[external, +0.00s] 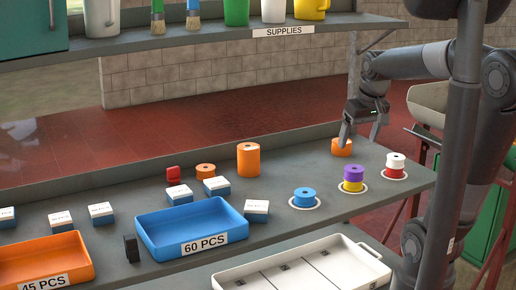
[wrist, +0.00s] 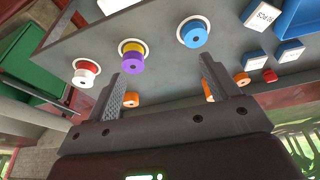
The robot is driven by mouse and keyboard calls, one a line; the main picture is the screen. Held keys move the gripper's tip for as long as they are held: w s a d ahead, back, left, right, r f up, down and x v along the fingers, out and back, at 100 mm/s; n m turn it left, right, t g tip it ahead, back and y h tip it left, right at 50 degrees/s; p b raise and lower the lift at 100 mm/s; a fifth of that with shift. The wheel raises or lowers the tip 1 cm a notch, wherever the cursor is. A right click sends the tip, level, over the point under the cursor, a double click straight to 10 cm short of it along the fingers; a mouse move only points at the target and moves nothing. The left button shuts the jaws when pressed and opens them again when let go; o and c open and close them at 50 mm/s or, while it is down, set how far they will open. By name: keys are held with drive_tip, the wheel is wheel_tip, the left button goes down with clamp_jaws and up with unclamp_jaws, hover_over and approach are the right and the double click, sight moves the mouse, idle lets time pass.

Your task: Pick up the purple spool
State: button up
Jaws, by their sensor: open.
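The purple spool (external: 353,173) sits on top of a yellow spool (external: 353,187), and this stack stands on a white ring mark on the grey table. In the wrist view the purple spool (wrist: 133,63) shows beyond my left-hand finger, with the yellow spool (wrist: 133,49) behind it. My gripper (external: 361,137) is open and empty above the back right of the table, up and behind the stack. In the wrist view its two fingers (wrist: 163,75) stand wide apart, with bare table between them. An orange spool (external: 341,147) is on the table close to the fingertips.
A white-and-red stack (external: 395,166) stands right of the purple one; a blue spool (external: 305,197) stands to its left. A tall orange cylinder (external: 248,160), small boxes (external: 256,211) and a blue tray (external: 185,232) lie further left. A white tray (external: 340,245) is in front.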

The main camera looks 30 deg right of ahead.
drive_tip(key=w+d+f+g, duration=0.1)
drive_tip(key=w+d+g, duration=0.1)
drive_tip(key=w+d, duration=0.35)
drive_tip(key=m+g, duration=0.2)
hover_over(354, 168)
drive_tip(key=f, duration=1)
drive_tip(key=shift+s+d+f, duration=0.1)
drive_tip(key=shift+s+d, duration=0.05)
drive_tip(key=shift+s, duration=0.05)
drive_tip(key=f, duration=0.5)
drive_tip(key=shift+w+a+f, duration=0.1)
drive_tip(key=shift+a+f, duration=0.1)
drive_tip(key=shift+f, duration=0.1)
drive_tip(key=c, duration=1.1)
